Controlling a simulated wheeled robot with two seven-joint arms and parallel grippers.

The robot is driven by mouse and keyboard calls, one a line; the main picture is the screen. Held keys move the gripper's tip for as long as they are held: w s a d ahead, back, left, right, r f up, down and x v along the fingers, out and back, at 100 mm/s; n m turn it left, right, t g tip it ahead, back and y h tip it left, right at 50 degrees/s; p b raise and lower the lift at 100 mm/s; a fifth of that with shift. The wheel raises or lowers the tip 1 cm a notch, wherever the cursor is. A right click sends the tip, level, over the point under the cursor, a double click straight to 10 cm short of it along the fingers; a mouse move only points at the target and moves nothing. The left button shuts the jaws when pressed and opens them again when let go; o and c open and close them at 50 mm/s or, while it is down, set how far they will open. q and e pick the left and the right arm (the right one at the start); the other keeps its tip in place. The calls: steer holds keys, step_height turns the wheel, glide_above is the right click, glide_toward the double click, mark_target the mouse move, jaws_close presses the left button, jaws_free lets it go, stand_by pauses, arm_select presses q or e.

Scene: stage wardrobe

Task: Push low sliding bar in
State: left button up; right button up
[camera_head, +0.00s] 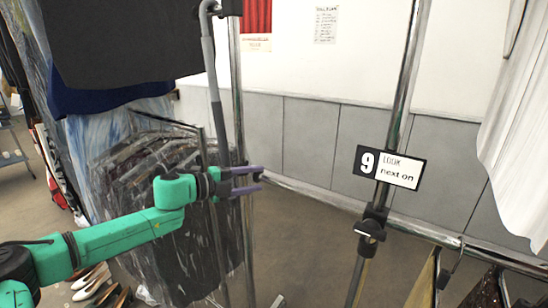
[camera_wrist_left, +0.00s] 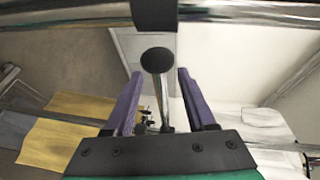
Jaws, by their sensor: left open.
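My left gripper (camera_head: 247,182) has its two purple fingers apart, in front of the left chrome post of the garment rack. In the left wrist view, a chrome rod with a round black end cap (camera_wrist_left: 157,60) shows between the open fingers (camera_wrist_left: 159,76); I cannot tell whether they touch it. In the head view, a low chrome bar (camera_head: 475,249) runs right from near a black clamp (camera_head: 371,228) on the right post and bears hangers. I cannot tell how far it is slid out. My right gripper is not in view.
A sign with a 9 (camera_head: 390,167) hangs on the right post (camera_head: 404,75). Plastic-covered clothes (camera_head: 165,215) hang behind my left arm. Dark garments hang at upper left, a white cloth (camera_head: 520,130) at right. Shoes (camera_head: 92,283) lie on the floor at lower left. Floor shows between the posts.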

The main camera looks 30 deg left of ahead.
mark_target(264, 175)
arm_select(q)
steer(key=w+d+p, duration=0.1)
steer(key=w+p, duration=0.1)
steer(key=p, duration=0.1)
steer(key=shift+w+d+r, duration=0.2)
steer(key=shift+w+d, duration=0.2)
steer(key=w, duration=0.1)
steer(key=w+d+f, duration=0.1)
steer(key=w+f+p, duration=0.1)
steer(key=shift+d, duration=0.4)
steer(key=shift+r, duration=0.1)
jaws_close()
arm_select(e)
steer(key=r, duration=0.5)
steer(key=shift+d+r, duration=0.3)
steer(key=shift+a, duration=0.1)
